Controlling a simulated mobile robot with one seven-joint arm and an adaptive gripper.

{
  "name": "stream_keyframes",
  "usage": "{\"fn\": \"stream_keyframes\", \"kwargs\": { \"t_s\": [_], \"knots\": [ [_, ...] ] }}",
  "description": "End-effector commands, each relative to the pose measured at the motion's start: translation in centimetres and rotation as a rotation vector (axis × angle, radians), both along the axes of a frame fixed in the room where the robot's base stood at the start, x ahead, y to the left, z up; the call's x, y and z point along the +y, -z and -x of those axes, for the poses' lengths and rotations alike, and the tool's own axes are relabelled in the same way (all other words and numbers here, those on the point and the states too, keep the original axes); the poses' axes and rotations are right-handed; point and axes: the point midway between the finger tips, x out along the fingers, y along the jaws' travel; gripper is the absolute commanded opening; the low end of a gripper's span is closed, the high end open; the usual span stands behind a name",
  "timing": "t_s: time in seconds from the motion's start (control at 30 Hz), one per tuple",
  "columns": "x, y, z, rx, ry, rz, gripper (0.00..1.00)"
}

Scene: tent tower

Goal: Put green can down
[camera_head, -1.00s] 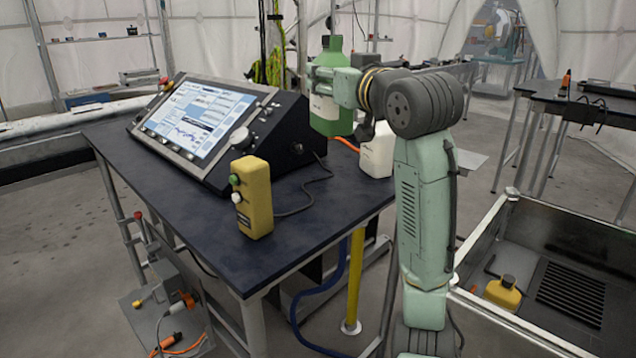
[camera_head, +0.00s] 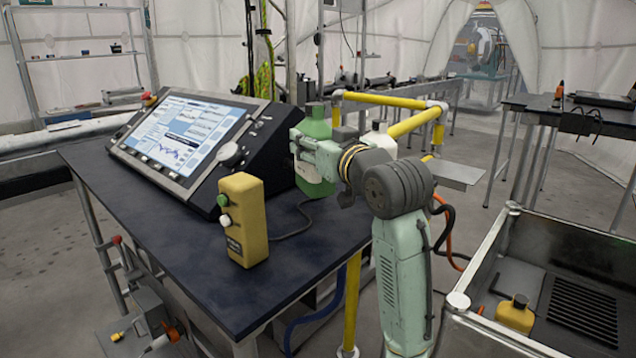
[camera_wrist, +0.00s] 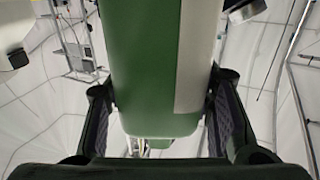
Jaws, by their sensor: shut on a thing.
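The green can (camera_head: 318,128), with a pale label, is upright in my gripper (camera_head: 303,150). It is over the dark-topped table (camera_head: 200,270), just right of the console. Its base is low over the tabletop; I cannot tell whether it touches. In the wrist view the can (camera_wrist: 145,60) fills the middle, with one finger of my gripper (camera_wrist: 160,115) on each side, closed on it. My gripper and arm hide part of the can in the head view.
A console with a lit screen (camera_head: 190,135) stands left of the can. A yellow button box (camera_head: 243,220) with a cable is nearer the front. A white can (camera_head: 380,138) is partly hidden behind my arm. An open metal bin (camera_head: 470,300) is at right.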

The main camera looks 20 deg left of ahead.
Motion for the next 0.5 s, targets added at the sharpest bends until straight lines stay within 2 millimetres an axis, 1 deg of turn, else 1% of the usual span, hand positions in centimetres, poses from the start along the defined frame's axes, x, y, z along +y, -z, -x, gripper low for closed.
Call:
{"fn": "stream_keyframes", "kwargs": {
  "t_s": [0.1,0.23,0.4,0.5],
  "knots": [
    [-0.1,1.2,0.0,-0.003,0.001,-0.002,0.00],
    [-0.1,2.2,0.0,-0.003,0.002,-0.003,0.00],
    [-0.1,4.7,0.0,-0.001,0.002,-0.002,0.00],
    [-0.1,5.5,0.1,-0.004,0.001,-0.003,0.00]
  ]
}}
